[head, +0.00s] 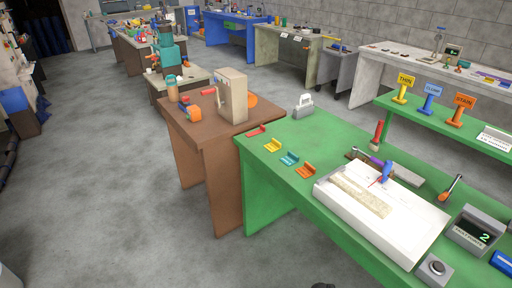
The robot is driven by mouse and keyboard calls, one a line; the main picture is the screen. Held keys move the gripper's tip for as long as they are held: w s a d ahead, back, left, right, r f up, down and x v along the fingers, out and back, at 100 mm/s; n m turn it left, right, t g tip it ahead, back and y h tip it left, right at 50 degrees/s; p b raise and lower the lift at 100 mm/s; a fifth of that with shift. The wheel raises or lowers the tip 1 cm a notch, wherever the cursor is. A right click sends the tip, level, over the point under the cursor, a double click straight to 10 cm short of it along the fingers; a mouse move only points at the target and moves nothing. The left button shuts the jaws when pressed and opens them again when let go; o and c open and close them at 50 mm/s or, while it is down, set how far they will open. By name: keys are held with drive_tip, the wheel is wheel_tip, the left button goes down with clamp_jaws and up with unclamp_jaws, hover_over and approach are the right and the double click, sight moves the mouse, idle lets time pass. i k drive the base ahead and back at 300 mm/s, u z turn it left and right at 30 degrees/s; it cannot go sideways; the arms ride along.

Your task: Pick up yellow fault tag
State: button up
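A small yellow L-shaped piece (273,146) lies near the left edge of the green table (262,172). It sits in a row between a red piece (257,131) and a teal piece (289,158), with an orange piece (306,171) nearest. A yellow stand with a sign reading THIN (404,80) is on the green shelf at the right, beside a blue stand and an orange STAIN stand. No label shows on the small pieces, so I cannot tell which yellow thing is the fault tag. My gripper is not in view; a dark bit shows at the bottom edge.
A white board (405,240) with a felt strip fills the table's middle. A grey box with a button (436,270) and a display (474,230) stand at the right. A brown table (205,135) adjoins at the left. Grey floor (130,220) is clear at the left front.

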sight(274, 145)
drive_tip(key=u, duration=1)
drive_tip(key=i, duration=0.75)
drive_tip(key=z, duration=1)
drive_tip(key=k, duration=0.15)
drive_tip(key=u, duration=2.3)
drive_tip(key=i, duration=0.35)
drive_tip(key=u, duration=0.1)
